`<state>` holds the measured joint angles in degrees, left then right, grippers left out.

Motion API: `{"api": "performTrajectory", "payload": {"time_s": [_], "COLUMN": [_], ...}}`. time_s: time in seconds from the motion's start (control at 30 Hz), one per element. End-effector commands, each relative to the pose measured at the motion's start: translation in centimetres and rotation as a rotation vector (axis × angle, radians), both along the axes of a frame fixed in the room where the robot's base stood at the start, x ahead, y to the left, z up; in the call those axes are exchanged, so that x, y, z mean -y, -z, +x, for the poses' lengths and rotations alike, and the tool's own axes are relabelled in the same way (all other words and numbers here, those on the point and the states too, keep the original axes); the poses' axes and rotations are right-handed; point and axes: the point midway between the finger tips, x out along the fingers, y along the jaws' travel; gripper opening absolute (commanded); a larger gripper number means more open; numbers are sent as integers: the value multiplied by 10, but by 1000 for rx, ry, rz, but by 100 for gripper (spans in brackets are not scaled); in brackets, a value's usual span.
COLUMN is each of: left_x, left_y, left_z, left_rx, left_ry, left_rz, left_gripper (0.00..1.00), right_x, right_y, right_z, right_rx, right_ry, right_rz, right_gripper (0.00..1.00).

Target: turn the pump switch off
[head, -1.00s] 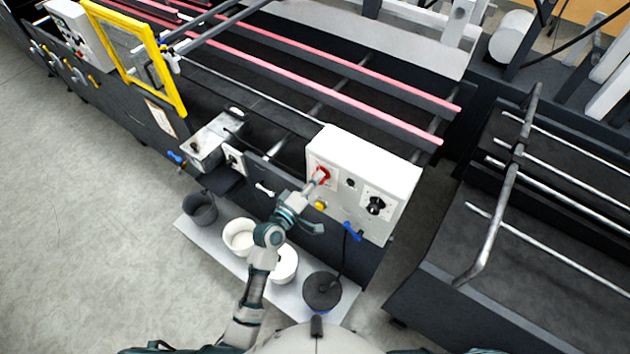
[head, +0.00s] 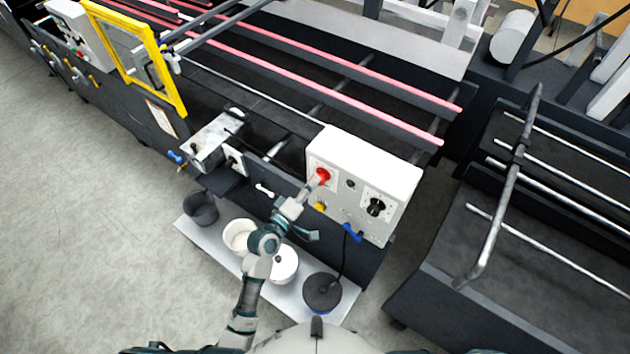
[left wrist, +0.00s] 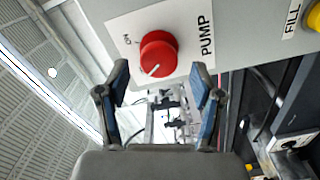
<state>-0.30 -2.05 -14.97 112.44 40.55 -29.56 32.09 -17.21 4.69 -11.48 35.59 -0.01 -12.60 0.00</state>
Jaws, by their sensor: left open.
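The pump switch (head: 323,176) is a round red knob on a white label plate, on the left part of the white control box. In the left wrist view the red knob (left wrist: 158,54) stands just beyond the fingertips. PUMP is printed beside it and ON at its upper left. Its white mark points to the lower left in that view, not at ON. My left gripper (head: 308,190) is in front of the knob; its fingers (left wrist: 160,84) are open, spread on either side below the knob, with nothing between them. My right gripper is not in view.
The white control box (head: 345,165) also carries a black dial (head: 375,206), a yellow button (head: 320,206) and a blue lever (head: 352,232). Several pots, including a white one (head: 240,236), stand on a low shelf below. Grey floor is clear at left.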

Motion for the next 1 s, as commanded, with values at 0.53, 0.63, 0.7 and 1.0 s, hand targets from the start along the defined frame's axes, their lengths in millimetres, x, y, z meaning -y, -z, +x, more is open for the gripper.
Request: {"api": "performTrajectory", "payload": {"time_s": [0.53,0.63,0.7,1.0], "left_x": [-52,-53,-53,-53], "left_y": [2,1,1,1], "left_z": [-76,-78,-78,-77], "left_rx": [-3,-2,-2,-2], "left_ry": [0,-1,-1,-1], "left_rz": [2,0,0,0], "left_gripper": [66,66,66,66], "right_x": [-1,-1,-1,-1], "right_y": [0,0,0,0], "right_z": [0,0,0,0], "right_rx": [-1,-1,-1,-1], "right_ry": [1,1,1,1], "right_rz": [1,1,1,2], "right_gripper": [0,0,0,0]}}
